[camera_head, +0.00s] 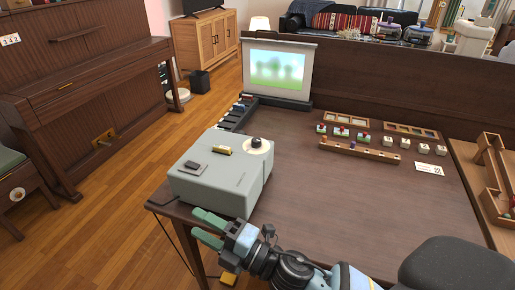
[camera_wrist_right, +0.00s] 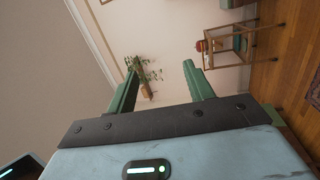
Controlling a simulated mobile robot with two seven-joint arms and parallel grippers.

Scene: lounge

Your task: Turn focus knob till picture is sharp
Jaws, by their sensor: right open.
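A grey projector box (camera_head: 222,176) sits on the near left corner of the dark wooden table. A black knob (camera_head: 256,142) on a pale round dial stands on its top, at the far right. The screen (camera_head: 278,68) at the table's far end shows a blurred picture of green trees. My right gripper (camera_head: 208,228) is open and empty, low in front of the projector's near side and apart from the knob. Its green fingers also show apart in the right wrist view (camera_wrist_right: 160,85), with nothing between them. My left gripper is not in view.
A small brass-coloured piece (camera_head: 222,150) and a dark switch (camera_head: 194,168) are on the projector's top. A wooden rack (camera_head: 360,150) and several small blocks lie right of it. The table's middle front is clear. A piano (camera_head: 80,90) stands at left.

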